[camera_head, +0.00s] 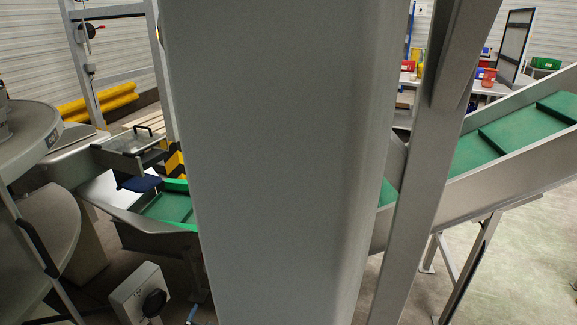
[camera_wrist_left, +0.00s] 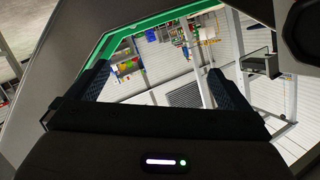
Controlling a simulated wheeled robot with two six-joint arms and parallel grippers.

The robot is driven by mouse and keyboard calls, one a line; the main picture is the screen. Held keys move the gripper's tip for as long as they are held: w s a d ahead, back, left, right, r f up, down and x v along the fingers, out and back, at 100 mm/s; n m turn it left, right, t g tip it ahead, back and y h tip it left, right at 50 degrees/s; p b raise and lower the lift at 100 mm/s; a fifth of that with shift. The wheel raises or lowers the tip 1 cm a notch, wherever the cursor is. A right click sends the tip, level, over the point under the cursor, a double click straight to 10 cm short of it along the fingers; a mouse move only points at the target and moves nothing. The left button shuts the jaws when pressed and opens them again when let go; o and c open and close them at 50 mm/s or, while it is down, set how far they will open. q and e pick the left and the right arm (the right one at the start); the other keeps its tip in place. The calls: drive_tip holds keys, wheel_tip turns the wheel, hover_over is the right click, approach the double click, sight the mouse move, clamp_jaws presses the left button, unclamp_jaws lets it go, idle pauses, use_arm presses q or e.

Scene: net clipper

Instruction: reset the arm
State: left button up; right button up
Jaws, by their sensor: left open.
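My left gripper (camera_wrist_left: 155,78) shows in the left wrist view, with its two dark, blue-padded fingers spread wide apart. Nothing is held between them. Beyond the fingers is an opening with a green edge (camera_wrist_left: 132,30) in grey metal. I cannot make out the left gripper clearly in the head view, where a large grey upright panel (camera_head: 285,160) hides the middle. My right gripper is in neither view.
A grey inclined conveyor with a green belt (camera_head: 515,130) rises at right. Its lower end, a green-lined trough (camera_head: 170,207), lies left of the panel. A grey metal box with a handle (camera_head: 132,158) sits above it. A grey control box (camera_head: 140,293) stands below.

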use_arm(q)
drive_tip(key=s+a+r+n+g, duration=0.1)
drive_tip(key=s+r+g, duration=0.35)
drive_tip(key=s, duration=0.85)
drive_tip(key=s+a+r+n+g, duration=0.1)
drive_tip(key=s+r+n+g, duration=0.3)
drive_tip(key=s, duration=0.9)
drive_tip(key=s+a+r+m+g, duration=0.1)
drive_tip(key=s+a+r+g, duration=0.15)
drive_tip(key=s+r, duration=0.7)
wheel_tip(320, 180, down, 33)
drive_tip(key=s+a+g, duration=0.2)
drive_tip(key=s, duration=0.1)
drive_tip(key=s+a+f, duration=0.1)
drive_tip(key=s+f, duration=1.6)
drive_tip(key=f, duration=0.3)
drive_tip(key=shift+s+g+y, duration=0.2)
drive_tip(key=shift+g+y, duration=0.1)
drive_tip(key=shift+g, duration=0.1)
